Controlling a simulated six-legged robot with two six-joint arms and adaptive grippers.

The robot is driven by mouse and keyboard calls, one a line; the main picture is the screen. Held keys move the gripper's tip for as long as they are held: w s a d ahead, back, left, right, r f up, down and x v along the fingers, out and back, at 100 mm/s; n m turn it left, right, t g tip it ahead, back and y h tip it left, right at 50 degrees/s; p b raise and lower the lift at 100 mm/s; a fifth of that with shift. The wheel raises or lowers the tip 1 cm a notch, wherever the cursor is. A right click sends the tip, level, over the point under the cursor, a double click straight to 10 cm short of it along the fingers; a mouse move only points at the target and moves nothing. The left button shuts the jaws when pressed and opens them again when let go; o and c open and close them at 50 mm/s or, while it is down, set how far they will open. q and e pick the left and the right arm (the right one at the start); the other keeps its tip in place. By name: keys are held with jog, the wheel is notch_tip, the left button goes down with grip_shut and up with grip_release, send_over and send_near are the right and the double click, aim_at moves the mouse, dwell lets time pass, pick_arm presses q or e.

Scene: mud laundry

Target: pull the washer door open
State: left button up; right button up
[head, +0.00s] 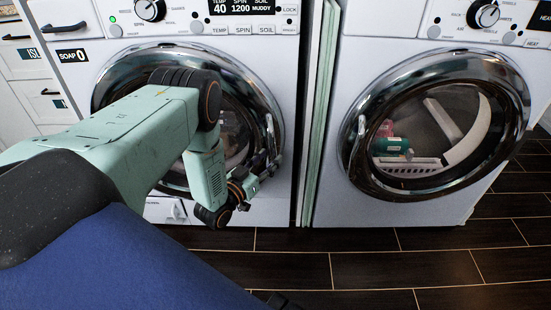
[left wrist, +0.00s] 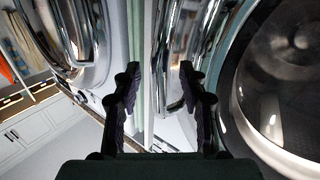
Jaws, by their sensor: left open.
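The washer (head: 290,75) is the white machine on the left in the head view, with a lit display on top. Its round door (head: 258,92) has a chrome rim and dark glass, partly hidden by my left arm. A chrome handle (head: 270,135) stands on the door's right side. My left gripper (head: 258,181) is at the lower right of the door, just below the handle. In the left wrist view its two fingers (left wrist: 158,95) are apart, with chrome between and beyond them. I cannot tell if they touch it, or if the door is ajar. My right gripper is not in view.
A second white machine (head: 325,205) with a chrome-rimmed door stands to the right, across a narrow gap; colored items show through its glass. White cabinets (head: 38,100) stand at the far left. The dark tiled floor (head: 390,265) in front is mostly clear.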

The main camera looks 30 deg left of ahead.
aim_at(271, 157)
pick_arm(q)
jog(key=shift+w+f+b, duration=0.15)
jog(key=shift+w+b, duration=0.2)
jog(key=shift+w, duration=0.75)
jog(key=shift+w+d, duration=0.1)
jog(key=shift+w, duration=0.3)
jog(key=shift+c, duration=0.2)
grip_shut()
